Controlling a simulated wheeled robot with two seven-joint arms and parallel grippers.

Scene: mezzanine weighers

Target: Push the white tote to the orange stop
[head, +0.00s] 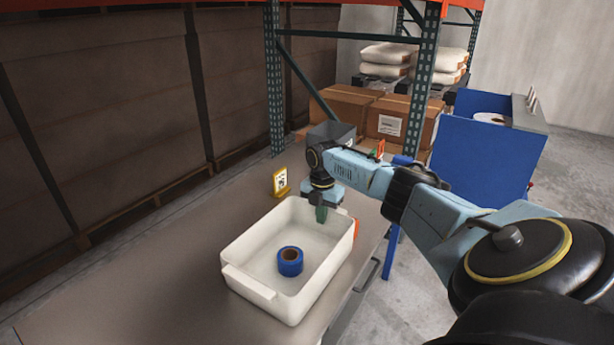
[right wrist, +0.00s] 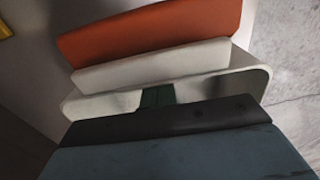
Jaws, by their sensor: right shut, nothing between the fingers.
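The white tote (head: 238,272) stands upright on the table, with a blue tape roll (head: 290,262) inside it. The orange stop (head: 356,229) shows just past the tote's far right corner. In the right wrist view, the orange stop (right wrist: 150,27) lies along the tote's white end rim (right wrist: 150,66); I cannot tell whether they touch. My right gripper (head: 321,214) is shut and empty, pointing down at the tote's far end. Its green fingertips (right wrist: 158,96) appear on the tote's inner side of that end wall. My left gripper is not in view.
The grey table (head: 130,290) is clear to the left of the tote. A yellow-framed sign (head: 280,182) stands beyond it. Rack uprights (head: 273,90), cardboard boxes (head: 345,105) and a blue panel (head: 485,160) stand farther back.

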